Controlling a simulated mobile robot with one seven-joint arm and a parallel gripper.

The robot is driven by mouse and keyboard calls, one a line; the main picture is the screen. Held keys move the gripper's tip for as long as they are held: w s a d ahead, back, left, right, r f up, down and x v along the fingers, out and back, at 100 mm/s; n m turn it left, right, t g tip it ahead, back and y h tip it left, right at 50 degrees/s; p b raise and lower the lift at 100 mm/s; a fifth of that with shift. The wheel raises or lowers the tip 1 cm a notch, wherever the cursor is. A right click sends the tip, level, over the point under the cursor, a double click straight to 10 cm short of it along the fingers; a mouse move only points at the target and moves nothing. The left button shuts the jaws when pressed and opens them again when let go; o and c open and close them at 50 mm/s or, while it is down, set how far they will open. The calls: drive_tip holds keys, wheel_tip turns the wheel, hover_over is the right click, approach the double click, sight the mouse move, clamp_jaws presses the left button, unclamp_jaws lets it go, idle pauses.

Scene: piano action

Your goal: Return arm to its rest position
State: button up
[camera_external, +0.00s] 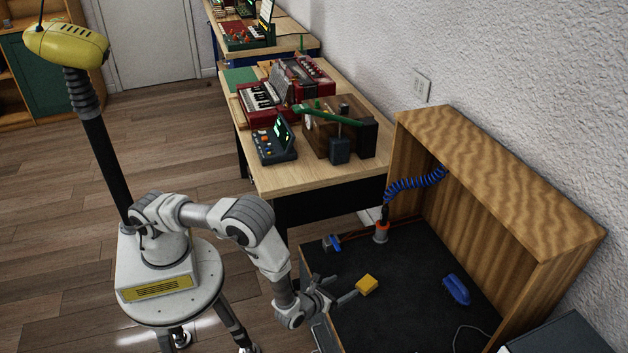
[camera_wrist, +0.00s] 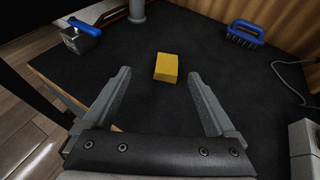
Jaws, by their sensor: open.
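My gripper (camera_wrist: 158,104) is open, with nothing between its fingers. In the external view my gripper (camera_external: 345,290) reaches over the near left part of the black-topped bench (camera_external: 400,312). A yellow block (camera_wrist: 166,67) lies on the bench just beyond the fingertips. It also shows in the external view (camera_external: 367,284), close to a fingertip; I cannot tell there whether they touch. My arm is bent, extending from its round base out to the bench.
A blue brush (camera_external: 456,289) lies to the right on the bench. A blue-handled tool (camera_external: 331,243) and a post with a blue coiled hose (camera_external: 416,184) stand at its back left. A wooden hood (camera_external: 500,180) rises behind. A wooden table (camera_external: 310,177) with instruments stands beyond.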

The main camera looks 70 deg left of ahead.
drive_tip(key=s+a+r+n+g+y, duration=0.2)
drive_tip(key=a+r+n+g+y, duration=0.25)
drive_tip(key=a+r+n, duration=0.8)
drive_tip(key=s+a+r+n+g+h, duration=0.2)
drive_tip(key=s+a+r+n+g, duration=0.1)
drive_tip(key=s+a+r+n, duration=0.3)
drive_tip(key=s+a+r+n+g+h, duration=0.2)
drive_tip(key=s+a+r+n+g, duration=0.15)
drive_tip(key=s+r, duration=0.35)
drive_tip(key=s+d+r+n+t+h, duration=0.3)
drive_tip(key=s+r+n+t+h, duration=0.25)
drive_tip(key=s+r+n, duration=0.35)
wheel_tip(320, 180, up, 21)
drive_tip(key=s+p, duration=0.1)
drive_tip(key=p, duration=1.9)
drive_tip(key=shift+s+d+f+m+g+h, duration=0.15)
drive_tip(key=shift+m+g+h, duration=0.25)
drive_tip(key=shift+g, duration=0.05)
